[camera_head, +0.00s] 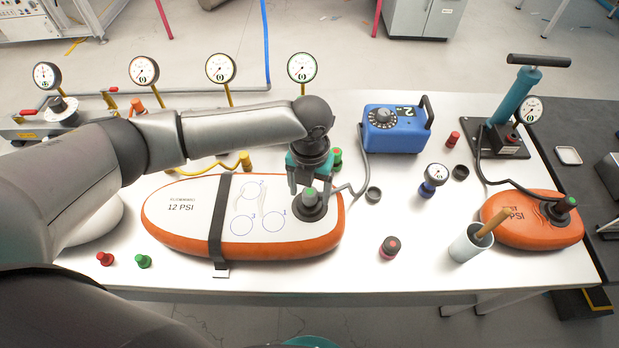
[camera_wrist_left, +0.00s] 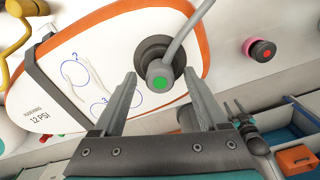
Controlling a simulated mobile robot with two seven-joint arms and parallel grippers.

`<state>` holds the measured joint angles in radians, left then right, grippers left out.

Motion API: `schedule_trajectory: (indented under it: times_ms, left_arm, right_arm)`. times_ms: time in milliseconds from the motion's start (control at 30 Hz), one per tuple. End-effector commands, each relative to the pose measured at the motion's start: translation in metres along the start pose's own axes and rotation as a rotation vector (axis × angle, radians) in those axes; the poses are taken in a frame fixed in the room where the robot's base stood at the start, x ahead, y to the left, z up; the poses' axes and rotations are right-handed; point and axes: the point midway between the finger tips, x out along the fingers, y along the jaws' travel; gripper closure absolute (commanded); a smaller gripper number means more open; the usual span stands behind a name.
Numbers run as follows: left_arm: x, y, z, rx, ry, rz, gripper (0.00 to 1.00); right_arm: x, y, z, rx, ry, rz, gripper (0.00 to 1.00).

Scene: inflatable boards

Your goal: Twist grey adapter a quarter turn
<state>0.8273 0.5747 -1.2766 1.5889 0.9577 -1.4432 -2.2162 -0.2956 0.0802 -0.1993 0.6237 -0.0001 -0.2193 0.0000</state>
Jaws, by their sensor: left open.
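The grey adapter (camera_head: 310,196) has a green top and sits in the dark round valve of the orange-rimmed white board marked 12 PSI (camera_head: 190,222). In the left wrist view the adapter (camera_wrist_left: 160,76) shows its green dot, and a grey hose runs from it to the upper right. My left gripper (camera_head: 307,186) points down over the valve. In the left wrist view its two fingers (camera_wrist_left: 159,84) are open, one on each side of the adapter, with gaps visible. Contact cannot be told. My right gripper is not in view.
A black strap (camera_head: 220,215) crosses the board. A blue pump box (camera_head: 394,128) stands behind, right of the arm. Red (camera_head: 105,259) and green (camera_head: 143,261) plugs lie front left.

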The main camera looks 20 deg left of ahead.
Motion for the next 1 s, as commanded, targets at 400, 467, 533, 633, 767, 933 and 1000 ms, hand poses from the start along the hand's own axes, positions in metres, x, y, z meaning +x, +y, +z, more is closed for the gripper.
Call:
schedule_trajectory:
  times_ms: [400, 467, 533, 633, 767, 933, 1000]
  left_arm:
    - [0.0069, 0.0000, 0.0001, 0.000, -0.001, 0.000, 0.27]
    - [0.0068, 0.0000, 0.0001, 0.000, -0.001, 0.000, 0.33]
    - [0.0067, 0.0000, 0.0001, 0.000, -0.001, 0.000, 0.41]
    - [0.0067, 0.0000, 0.0001, 0.000, -0.001, 0.000, 0.53]
    - [0.0066, 0.0000, 0.0001, 0.000, -0.001, 0.000, 0.67]
    - [0.0065, 0.0001, 0.0002, 0.000, -0.001, 0.000, 0.86]
    - [0.0065, 0.0001, 0.0002, 0.000, -0.001, 0.000, 0.94]
  right_arm:
    - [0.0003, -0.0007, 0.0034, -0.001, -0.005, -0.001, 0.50]
    - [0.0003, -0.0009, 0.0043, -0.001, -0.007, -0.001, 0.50]
    - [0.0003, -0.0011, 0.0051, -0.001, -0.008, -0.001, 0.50]
    - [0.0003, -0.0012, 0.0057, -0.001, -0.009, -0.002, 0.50]
    - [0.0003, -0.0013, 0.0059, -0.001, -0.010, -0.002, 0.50]
    - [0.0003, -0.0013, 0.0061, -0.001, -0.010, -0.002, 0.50]
    - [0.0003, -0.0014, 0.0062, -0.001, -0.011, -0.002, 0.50]
